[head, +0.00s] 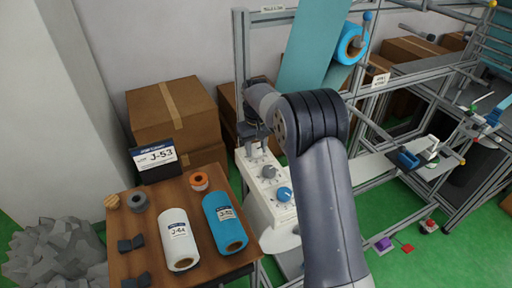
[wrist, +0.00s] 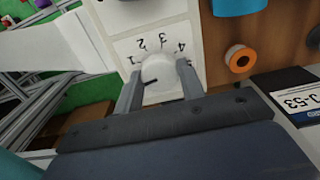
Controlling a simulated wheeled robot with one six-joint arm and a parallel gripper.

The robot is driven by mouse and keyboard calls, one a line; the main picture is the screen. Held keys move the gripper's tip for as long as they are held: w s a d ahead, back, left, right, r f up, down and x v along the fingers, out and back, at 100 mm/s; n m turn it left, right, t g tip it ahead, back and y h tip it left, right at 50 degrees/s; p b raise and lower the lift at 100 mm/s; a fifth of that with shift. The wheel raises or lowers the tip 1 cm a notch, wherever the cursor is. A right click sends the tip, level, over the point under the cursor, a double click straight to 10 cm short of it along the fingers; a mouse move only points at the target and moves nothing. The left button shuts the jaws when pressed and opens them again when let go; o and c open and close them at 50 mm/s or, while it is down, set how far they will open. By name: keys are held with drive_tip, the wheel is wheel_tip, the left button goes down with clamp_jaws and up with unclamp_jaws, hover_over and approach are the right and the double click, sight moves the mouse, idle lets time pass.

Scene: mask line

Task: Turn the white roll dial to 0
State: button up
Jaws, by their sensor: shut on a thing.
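The white dial (wrist: 160,69) sits on a white panel (wrist: 122,18) in the wrist view, with printed numbers 1 to 5 curving around it. My gripper (wrist: 159,81) is shut on the white dial, one finger on each side. The dial's black mark points left and slightly down, past the 1, toward the left finger. Any number there is hidden by that finger. In the head view my gripper (head: 255,146) is at the top of the white control box (head: 256,192) and hides the white dial. A grey dial (head: 267,172) and a blue dial (head: 284,194) are below it.
A wooden table (head: 148,252) left of the box holds a white roll (head: 178,243), a blue roll (head: 224,224), an orange ring (head: 199,181) and a J-53 sign (head: 155,157). Cardboard boxes (head: 170,112) stand behind. A metal frame (head: 242,60) rises beside my arm.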

sight(256, 149)
drive_tip(key=o, duration=1)
wheel_tip(256, 149, up, 11)
drive_tip(key=b, duration=0.1)
drive_tip(key=shift+b, duration=0.3)
drive_tip(key=shift+f, duration=0.2)
wheel_tip(256, 149, down, 11)
drive_tip(key=shift+r+p, duration=0.1)
drive_tip(key=shift+p, duration=0.75)
drive_tip(key=shift+m, duration=0.3)
drive_tip(key=shift+r, duration=0.1)
